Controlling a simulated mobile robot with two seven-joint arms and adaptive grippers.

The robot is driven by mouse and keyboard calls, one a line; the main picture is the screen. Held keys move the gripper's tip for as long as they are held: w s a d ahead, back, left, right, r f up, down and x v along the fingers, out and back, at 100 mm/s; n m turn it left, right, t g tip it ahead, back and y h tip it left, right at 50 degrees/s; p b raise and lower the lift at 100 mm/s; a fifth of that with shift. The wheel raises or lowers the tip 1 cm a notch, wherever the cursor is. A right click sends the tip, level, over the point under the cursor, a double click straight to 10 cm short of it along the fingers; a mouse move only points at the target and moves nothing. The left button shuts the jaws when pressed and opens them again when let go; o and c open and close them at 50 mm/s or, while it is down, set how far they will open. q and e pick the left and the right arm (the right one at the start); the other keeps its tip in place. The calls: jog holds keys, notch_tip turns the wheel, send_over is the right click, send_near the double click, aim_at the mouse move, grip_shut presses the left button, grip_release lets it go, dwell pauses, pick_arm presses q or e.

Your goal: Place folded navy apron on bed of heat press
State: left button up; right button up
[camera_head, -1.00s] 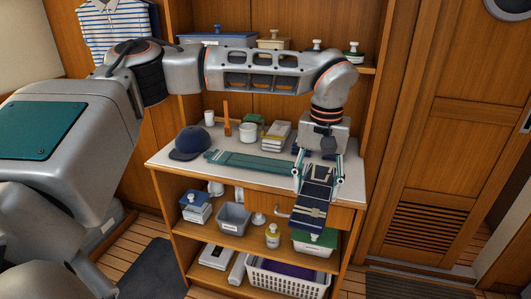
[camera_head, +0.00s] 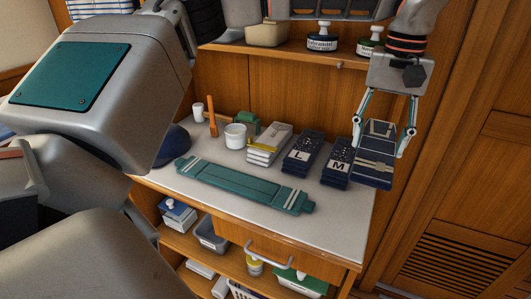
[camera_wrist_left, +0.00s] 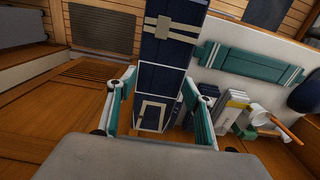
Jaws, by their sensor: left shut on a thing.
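The folded navy apron (camera_head: 377,131) has tan ties around its middle and a pale-edged square near its top. My left gripper (camera_head: 381,147) is shut on it, with a finger on each side, and holds it by the right end of the counter (camera_head: 335,232). The apron also shows in the left wrist view (camera_wrist_left: 166,58), stretching up and away from the gripper. In the head view it partly overlaps the dark stack marked M; I cannot tell whether they touch. I cannot make out a heat press in either view. My right gripper is out of view.
A flat teal board (camera_head: 240,184) lies across the counter. The counter's front right is clear.

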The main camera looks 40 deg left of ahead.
pick_arm(q)
jog(key=shift+w, duration=0.2)
jog(key=shift+s+f, duration=0.1)
jog(key=shift+f, duration=0.05)
jog(key=b, duration=0.1)
send_over(356, 216)
notch_tip(356, 216, down, 5)
notch_tip(356, 216, down, 11)
jog(key=shift+a+r+b, duration=0.1)
jog(key=shift+r+b, duration=0.05)
jog(key=shift+b, duration=0.4)
notch_tip(356, 216, down, 4)
jog(key=shift+r, duration=0.1)
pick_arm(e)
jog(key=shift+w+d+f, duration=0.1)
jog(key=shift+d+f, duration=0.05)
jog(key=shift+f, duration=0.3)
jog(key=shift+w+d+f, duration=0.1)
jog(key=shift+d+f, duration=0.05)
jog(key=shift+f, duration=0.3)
pick_arm(q)
jog(key=o, duration=1.3)
jog(key=shift+c, duration=0.2)
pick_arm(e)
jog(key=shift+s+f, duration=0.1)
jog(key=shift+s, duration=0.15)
